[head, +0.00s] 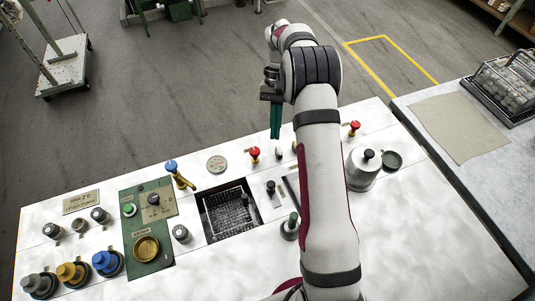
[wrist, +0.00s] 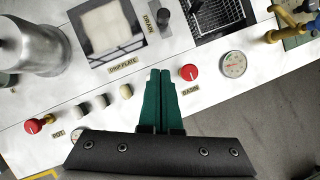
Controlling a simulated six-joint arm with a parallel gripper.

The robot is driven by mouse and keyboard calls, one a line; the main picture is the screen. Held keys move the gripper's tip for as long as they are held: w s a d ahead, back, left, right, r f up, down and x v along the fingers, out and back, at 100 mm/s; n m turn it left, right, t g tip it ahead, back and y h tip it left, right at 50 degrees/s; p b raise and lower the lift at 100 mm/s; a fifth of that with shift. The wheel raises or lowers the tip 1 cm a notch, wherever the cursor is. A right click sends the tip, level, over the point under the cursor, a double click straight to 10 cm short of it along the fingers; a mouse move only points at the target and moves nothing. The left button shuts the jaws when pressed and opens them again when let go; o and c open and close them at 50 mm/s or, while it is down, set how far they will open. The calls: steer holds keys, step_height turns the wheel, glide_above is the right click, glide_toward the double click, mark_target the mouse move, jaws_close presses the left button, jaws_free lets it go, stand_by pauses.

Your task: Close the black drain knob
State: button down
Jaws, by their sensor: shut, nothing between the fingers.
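The black drain knob (wrist: 163,18) shows at the top of the wrist view, beside a grey plate lettered DRAIN (wrist: 150,24). In the head view the knob (head: 270,186) stands on a small grey plate just right of the dark square basin (head: 206,226). My gripper (head: 275,136) hangs above the far side of the counter, beyond the knob and apart from it. Its green fingers (wrist: 160,72) are shut together and empty, pointing toward the knob in the wrist view. Whether the knob is turned open or closed cannot be told.
A red basin knob (wrist: 188,72) and a round dial (wrist: 233,64) sit near the fingers. A row of pale knobs (wrist: 101,101) and a red pot knob (wrist: 34,125) are on the other side. A large metal pot (head: 361,172) stands right of my arm.

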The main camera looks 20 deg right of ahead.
mark_target(271, 187)
steer(key=x, duration=0.9)
steer(key=shift+r, duration=0.1)
steer(key=shift+s+a+r, duration=0.1)
steer(key=shift+s+a, duration=0.25)
steer(key=shift+s, duration=0.25)
steer(key=shift+s+a+r, duration=0.1)
steer(key=shift+s+a, duration=0.2)
steer(key=shift+s, duration=0.25)
steer(key=shift+s+a, duration=0.35)
steer(key=shift+s, duration=0.25)
steer(key=shift+s, duration=2.2)
